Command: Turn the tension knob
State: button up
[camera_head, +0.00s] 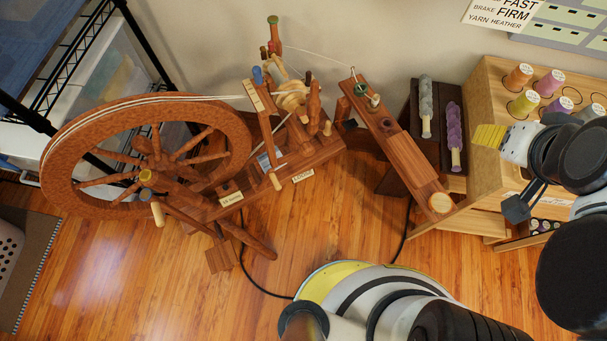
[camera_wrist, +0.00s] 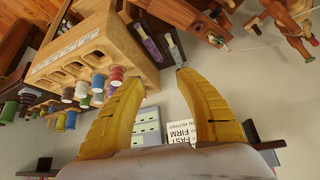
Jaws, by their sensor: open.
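A wooden spinning wheel has a large drive wheel (camera_head: 149,153) at left and a flyer with a bobbin (camera_head: 292,97) in the middle. Several turned pegs and knobs stand on it, including a pale-ended peg (camera_head: 275,181) beside a small label. I cannot tell for sure which is the tension knob. My gripper (camera_head: 490,138) is at the right, over the spool rack and well apart from the wheel. In the wrist view my gripper's yellow fingers (camera_wrist: 160,76) are spread and empty. Part of the wheel (camera_wrist: 285,25) shows at that view's top right.
A wooden spool rack (camera_head: 481,92) with thread spools stands at right; it also shows in the wrist view (camera_wrist: 98,50). A dark stand with wool rolls (camera_head: 426,105) is left of it. A black cord (camera_head: 262,290) lies on the floor. A wire shelf (camera_head: 62,60) stands at far left.

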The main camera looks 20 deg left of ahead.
jog(key=w+a+n+g+p, duration=0.1)
jog(key=w+a+n, duration=0.35)
jog(key=w, duration=0.25)
jog(key=w+a+n+g+p, duration=0.1)
jog(key=w+a+n+g, duration=0.1)
jog(key=w+a+n, duration=0.4)
jog(key=n+g+p, duration=0.2)
jog(key=n+g, duration=0.2)
jog(key=n, duration=1.1)
send_over(329, 122)
notch_tip(329, 122, down, 34)
jog(key=shift+f, duration=0.1)
notch_tip(329, 122, down, 11)
jog(key=b, duration=0.4)
